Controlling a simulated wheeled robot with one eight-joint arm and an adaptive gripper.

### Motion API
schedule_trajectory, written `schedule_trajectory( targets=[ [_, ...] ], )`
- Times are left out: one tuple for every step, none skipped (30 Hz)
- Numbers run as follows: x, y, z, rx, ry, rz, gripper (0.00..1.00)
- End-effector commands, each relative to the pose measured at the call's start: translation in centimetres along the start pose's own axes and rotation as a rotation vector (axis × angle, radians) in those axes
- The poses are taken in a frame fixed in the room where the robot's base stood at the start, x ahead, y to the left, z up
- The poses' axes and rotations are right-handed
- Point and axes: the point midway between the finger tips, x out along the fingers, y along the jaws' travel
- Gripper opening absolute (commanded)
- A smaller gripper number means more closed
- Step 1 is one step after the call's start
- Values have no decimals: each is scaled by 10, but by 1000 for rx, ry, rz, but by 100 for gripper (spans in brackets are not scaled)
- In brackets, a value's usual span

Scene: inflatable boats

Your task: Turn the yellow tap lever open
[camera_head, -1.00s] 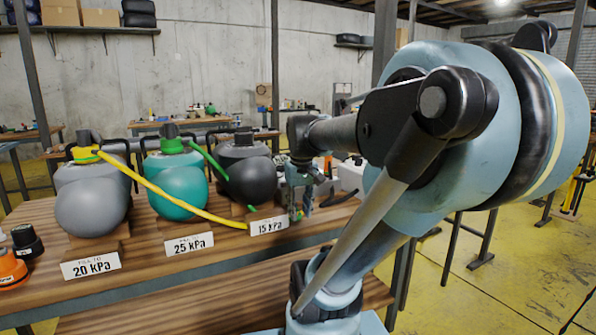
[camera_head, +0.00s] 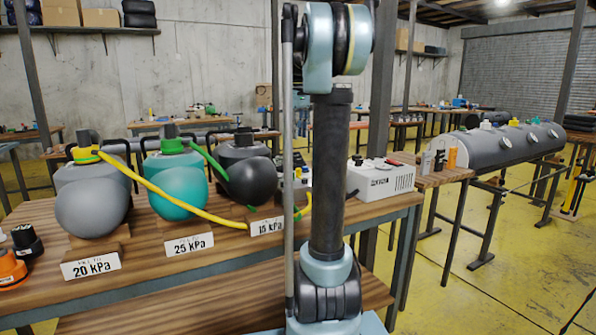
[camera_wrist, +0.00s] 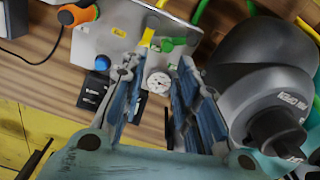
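In the wrist view the yellow tap lever (camera_wrist: 149,36) stands on a light metal panel (camera_wrist: 105,37), just beyond my fingertips. A green tap (camera_wrist: 173,44) sits right beside it. My gripper (camera_wrist: 157,64) is open, with its fingers apart and nothing held between them. A round white gauge (camera_wrist: 158,82) shows in the gap between the fingers. The lever and the fingers appear apart, though the exact distance is unclear. In the head view my arm hides the gripper and the tap.
A dark rounded bag (camera_wrist: 265,75) lies close to the right finger. On the bench (camera_head: 225,250) stand grey, teal and black bags with a yellow hose (camera_head: 165,196). A white box (camera_head: 385,180) stands right of my arm.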

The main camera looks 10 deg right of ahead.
Motion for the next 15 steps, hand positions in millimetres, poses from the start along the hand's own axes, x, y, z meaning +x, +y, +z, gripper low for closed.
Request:
schedule_trajectory(
  targets=[
    [-4, 9, -10, -10, -5, -3, 29],
    [-5, 14, -15, -17, -7, -5, 29],
    [-7, 18, -20, -24, -10, -7, 29],
    [-8, 22, -23, -29, -12, -8, 29],
    [-9, 24, -26, -34, -13, -9, 29],
    [-10, 27, -30, -40, -15, -10, 29],
    [-11, 29, -31, -43, -16, -11, 29],
    [-11, 30, -33, -45, -16, -11, 29],
    [-11, 32, -34, -47, -17, -12, 29],
    [-11, 32, -35, -48, -17, -12, 29],
    [-10, 32, -36, -49, -18, -12, 29],
    [-8, 33, -36, -50, -18, -12, 29],
    [-6, 33, -36, -50, -18, -12, 29],
    [-3, 33, -36, -50, -18, -12, 29],
    [2, 32, -36, -50, -18, -12, 29]
  ],
)
